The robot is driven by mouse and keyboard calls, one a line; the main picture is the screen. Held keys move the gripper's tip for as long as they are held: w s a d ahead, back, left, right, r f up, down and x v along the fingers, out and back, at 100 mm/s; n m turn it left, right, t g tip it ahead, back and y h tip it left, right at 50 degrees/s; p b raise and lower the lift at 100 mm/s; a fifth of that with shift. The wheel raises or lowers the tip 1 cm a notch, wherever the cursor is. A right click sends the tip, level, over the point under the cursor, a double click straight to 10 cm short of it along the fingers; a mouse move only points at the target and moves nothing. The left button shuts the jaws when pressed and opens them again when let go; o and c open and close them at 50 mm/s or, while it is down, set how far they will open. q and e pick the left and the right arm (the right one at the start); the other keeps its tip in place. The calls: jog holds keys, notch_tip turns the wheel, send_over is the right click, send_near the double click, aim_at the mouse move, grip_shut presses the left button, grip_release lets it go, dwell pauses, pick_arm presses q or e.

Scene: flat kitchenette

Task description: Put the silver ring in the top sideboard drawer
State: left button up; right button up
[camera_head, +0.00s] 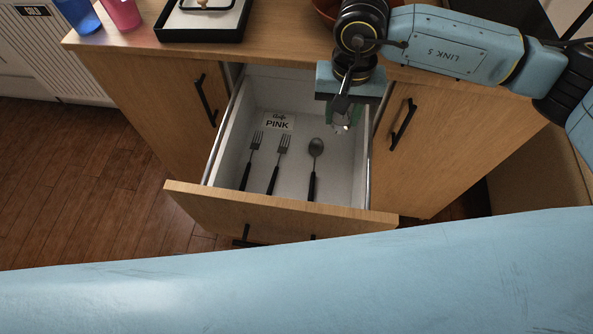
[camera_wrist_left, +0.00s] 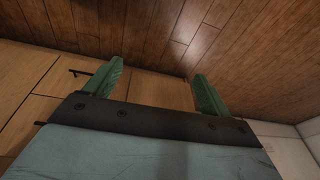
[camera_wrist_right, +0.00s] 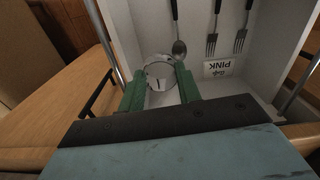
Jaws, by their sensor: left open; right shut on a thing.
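The top sideboard drawer (camera_head: 280,220) is pulled open. My right gripper (camera_head: 342,122) reaches over its right rear part, pointing down. In the right wrist view it is shut on the silver ring (camera_wrist_right: 160,70), which sits between the green fingertips (camera_wrist_right: 160,84). The ring shows only as a small bright bit at the fingertips in the head view. I cannot tell whether it touches the drawer floor. My left gripper (camera_wrist_left: 155,85) is open and empty, facing the wooden floor and the sideboard front.
In the drawer lie two forks (camera_head: 279,160) and a spoon (camera_head: 315,165), with a PINK label (camera_head: 279,121) behind them. Blue and pink cups (camera_head: 122,14) and a black-rimmed tray (camera_head: 203,34) stand on the sideboard top (camera_head: 110,42). The drawer's right floor beside the spoon looks clear.

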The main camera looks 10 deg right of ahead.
jog(key=b, duration=0.3)
send_near(324, 168)
jog(key=shift+m, duration=0.4)
notch_tip(324, 168, down, 5)
jog(key=b, duration=0.2)
jog(key=shift+f+b, duration=0.2)
jog(key=shift+b, duration=0.2)
jog(key=shift+f, duration=0.15)
pick_arm(q)
notch_tip(324, 168, up, 14)
jog(key=d+t, duration=0.1)
jog(key=d, duration=0.1)
jog(key=shift+w+d, duration=0.2)
jog(key=shift+w, duration=0.15)
jog(key=shift+w+f+t+h, duration=0.1)
jog(key=shift+w+t+h, duration=0.15)
jog(key=shift+t+h, duration=0.05)
pick_arm(e)
jog(key=shift+f, duration=0.2)
pick_arm(q)
jog(key=shift+w+d+r+t, duration=0.15)
jog(key=shift+w+d+t, duration=0.1)
jog(key=shift+w, duration=0.15)
jog(key=shift+w+d+r+t, duration=0.15)
jog(key=shift+w+t, duration=0.1)
jog(key=shift+w, duration=0.15)
pick_arm(e)
jog(key=o, duration=0.9)
jog(key=shift+o, duration=0.2)
